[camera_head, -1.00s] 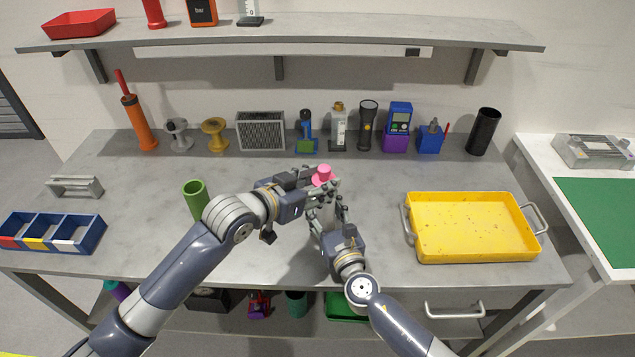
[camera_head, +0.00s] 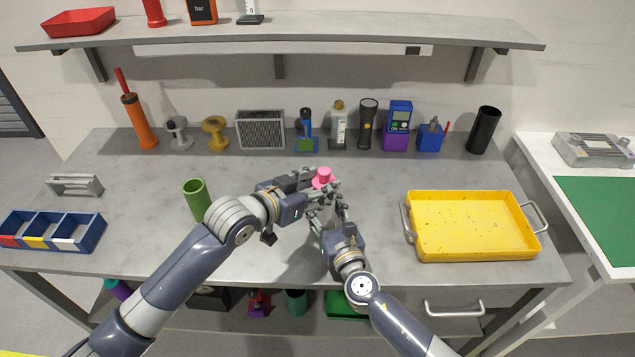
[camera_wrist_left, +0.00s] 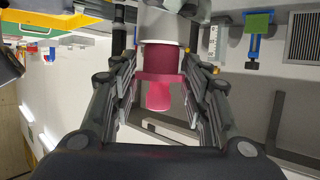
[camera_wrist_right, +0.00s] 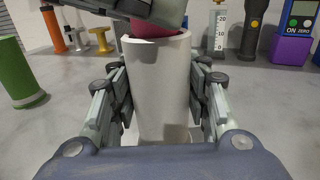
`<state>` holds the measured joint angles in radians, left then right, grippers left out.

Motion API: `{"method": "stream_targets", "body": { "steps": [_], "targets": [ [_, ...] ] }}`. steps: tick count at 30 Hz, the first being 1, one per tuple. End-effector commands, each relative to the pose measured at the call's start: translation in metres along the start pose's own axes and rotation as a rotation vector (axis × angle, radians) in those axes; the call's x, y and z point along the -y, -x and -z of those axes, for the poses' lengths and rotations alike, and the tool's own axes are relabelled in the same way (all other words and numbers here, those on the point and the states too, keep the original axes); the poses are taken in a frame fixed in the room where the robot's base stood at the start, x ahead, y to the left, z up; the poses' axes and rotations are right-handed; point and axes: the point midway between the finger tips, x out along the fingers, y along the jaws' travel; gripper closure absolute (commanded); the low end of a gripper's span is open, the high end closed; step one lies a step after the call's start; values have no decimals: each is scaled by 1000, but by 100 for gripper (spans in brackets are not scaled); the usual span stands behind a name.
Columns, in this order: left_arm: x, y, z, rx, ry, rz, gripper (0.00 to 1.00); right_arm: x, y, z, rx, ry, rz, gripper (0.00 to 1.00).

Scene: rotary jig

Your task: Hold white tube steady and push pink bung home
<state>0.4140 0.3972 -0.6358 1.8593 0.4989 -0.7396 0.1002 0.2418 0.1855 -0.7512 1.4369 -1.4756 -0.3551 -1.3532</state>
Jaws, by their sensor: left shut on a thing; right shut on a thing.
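The pink bung (camera_head: 323,174) shows above the grippers in the head view. In the left wrist view its knob and flange (camera_wrist_left: 158,90) sit between the fingers of my left gripper (camera_wrist_left: 160,75), which is shut on it. The white tube (camera_wrist_right: 160,85) stands upright in the right wrist view, with my right gripper (camera_wrist_right: 160,105) shut around its sides. The bung's dark pink lower part is at the tube's mouth, with some of it showing between rim and flange. How deep it sits is hidden. In the head view the fingers mostly hide the tube.
A green cylinder (camera_head: 197,198) stands close to my left forearm. A yellow tray (camera_head: 470,255) lies to the right, a blue bin (camera_head: 88,240) to the left. Several items, including a flashlight (camera_head: 368,122) and a black cylinder (camera_head: 484,130), line the back. The bench between is clear.

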Motion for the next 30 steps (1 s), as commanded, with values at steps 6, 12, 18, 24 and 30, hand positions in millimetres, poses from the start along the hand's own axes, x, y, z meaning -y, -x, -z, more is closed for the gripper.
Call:
{"method": "stream_targets", "body": {
  "steps": [6,12,18,24,30],
  "targets": [
    [0,-2,-6,1,0,0,81,0,0,0,0,0,0,70],
    [0,-4,-11,1,0,0,81,0,0,0,0,0,0,70],
    [0,-4,-12,3,0,0,34,0,0,0,1,0,0,70],
    [0,-4,-11,2,0,0,34,0,0,0,1,0,0,70],
    [1,5,-11,2,0,2,34,0,0,0,1,0,0,70]
  ]
}}
